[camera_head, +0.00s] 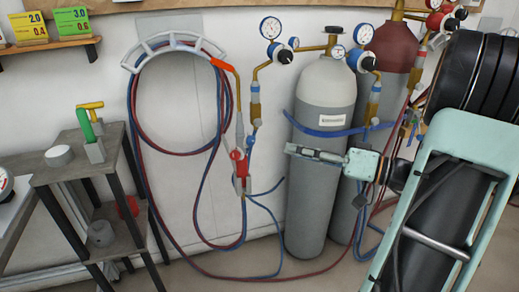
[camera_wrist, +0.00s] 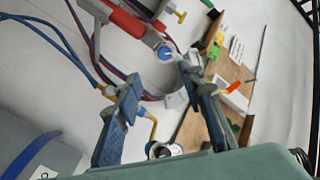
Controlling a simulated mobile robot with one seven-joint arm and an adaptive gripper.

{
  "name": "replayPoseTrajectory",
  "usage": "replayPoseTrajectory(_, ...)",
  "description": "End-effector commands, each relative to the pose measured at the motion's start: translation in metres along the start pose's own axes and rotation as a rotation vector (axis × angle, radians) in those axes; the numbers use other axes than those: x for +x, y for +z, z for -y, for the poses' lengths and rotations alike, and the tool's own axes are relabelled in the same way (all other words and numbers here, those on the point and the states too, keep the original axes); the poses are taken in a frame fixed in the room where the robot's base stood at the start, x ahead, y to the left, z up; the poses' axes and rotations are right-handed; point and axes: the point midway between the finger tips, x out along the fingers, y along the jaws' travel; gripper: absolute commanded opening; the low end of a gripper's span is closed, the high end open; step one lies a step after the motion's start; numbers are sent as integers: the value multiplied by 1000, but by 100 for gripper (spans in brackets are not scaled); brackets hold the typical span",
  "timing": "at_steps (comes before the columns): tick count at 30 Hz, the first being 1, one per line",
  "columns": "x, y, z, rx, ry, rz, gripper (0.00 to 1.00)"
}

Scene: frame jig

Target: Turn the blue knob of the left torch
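The left torch (camera_head: 240,163) hangs against the white wall, with red parts and a grey body. In the wrist view its red part (camera_wrist: 125,20) lies at the top, with a small round blue knob (camera_wrist: 165,52) at its end. In the head view I cannot clearly single out the blue knob. My gripper (camera_head: 289,149) points left towards the torch, in front of the grey cylinder and apart from the torch. In the wrist view my gripper (camera_wrist: 160,73) has its two fingers spread with nothing held; the blue knob appears just beyond the gap between the tips.
A grey gas cylinder (camera_head: 316,200) stands behind my gripper, with a second cylinder beside it. Red and blue hoses (camera_head: 140,165) loop from a wall hanger (camera_head: 172,39) to the floor. A dark side table (camera_head: 70,172) stands at the left.

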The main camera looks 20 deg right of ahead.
Motion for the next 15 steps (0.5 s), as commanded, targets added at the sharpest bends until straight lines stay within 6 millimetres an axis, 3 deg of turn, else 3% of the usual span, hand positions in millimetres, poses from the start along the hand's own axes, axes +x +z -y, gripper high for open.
replayPoseTrajectory(5,3,3,6,29,-32,-38,36)
replayPoseTrajectory(15,63,1,8,26,-32,-33,36)
